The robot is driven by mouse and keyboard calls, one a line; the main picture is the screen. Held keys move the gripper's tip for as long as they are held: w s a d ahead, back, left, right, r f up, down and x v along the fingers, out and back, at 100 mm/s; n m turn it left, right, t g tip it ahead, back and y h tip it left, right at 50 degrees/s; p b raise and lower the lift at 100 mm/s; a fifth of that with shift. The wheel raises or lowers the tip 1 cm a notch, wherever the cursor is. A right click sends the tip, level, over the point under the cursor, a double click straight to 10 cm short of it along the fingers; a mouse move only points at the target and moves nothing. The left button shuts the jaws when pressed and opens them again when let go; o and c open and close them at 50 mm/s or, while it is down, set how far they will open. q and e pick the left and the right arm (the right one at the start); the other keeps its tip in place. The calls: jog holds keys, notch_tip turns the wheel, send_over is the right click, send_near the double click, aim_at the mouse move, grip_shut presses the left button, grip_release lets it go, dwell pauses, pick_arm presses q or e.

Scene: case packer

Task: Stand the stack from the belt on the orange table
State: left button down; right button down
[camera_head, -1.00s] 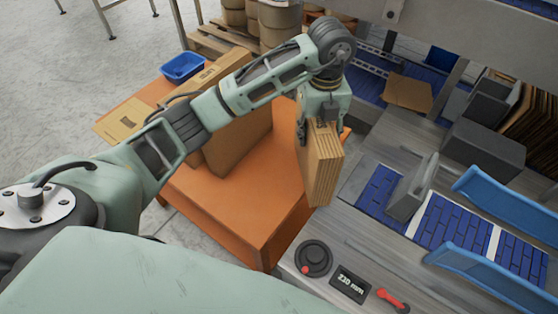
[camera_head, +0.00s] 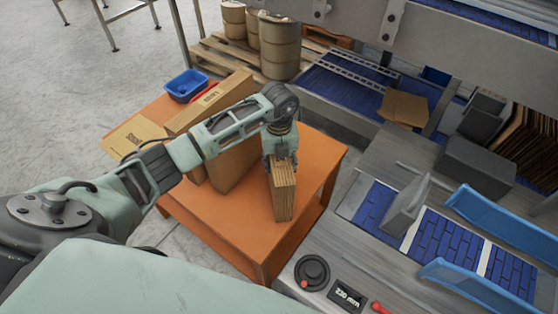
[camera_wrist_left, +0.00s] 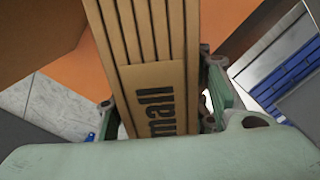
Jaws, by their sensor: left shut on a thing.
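The stack (camera_head: 284,192) is a bundle of flat brown cardboard pieces, upright with its layered edges showing. My left gripper (camera_head: 281,158) is shut on its upper part. In the left wrist view the stack (camera_wrist_left: 150,50) sits between the fingers, with the print "mall" on its near face. The stack is over the orange table (camera_head: 240,215), near its right side; I cannot tell whether its bottom touches the top. The belt (camera_head: 440,232) with blue links lies to the right, with a grey upright plate on it. My right gripper is not in view.
Large brown cartons (camera_head: 225,150) stand on the table left of the stack, partly behind my arm. A blue bin (camera_head: 186,85) and a flat carton (camera_head: 135,140) are at its far left. The table's front part is clear. Blue guide rails (camera_head: 480,280) flank the belt.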

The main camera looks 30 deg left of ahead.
pick_arm(q)
jog(key=c, duration=1.4)
grip_release()
jog(key=shift+f, duration=0.2)
jog(key=shift+c, duration=0.2)
jog(key=o, duration=0.4)
jog(key=shift+o, duration=0.3)
jog(key=shift+r, duration=0.1)
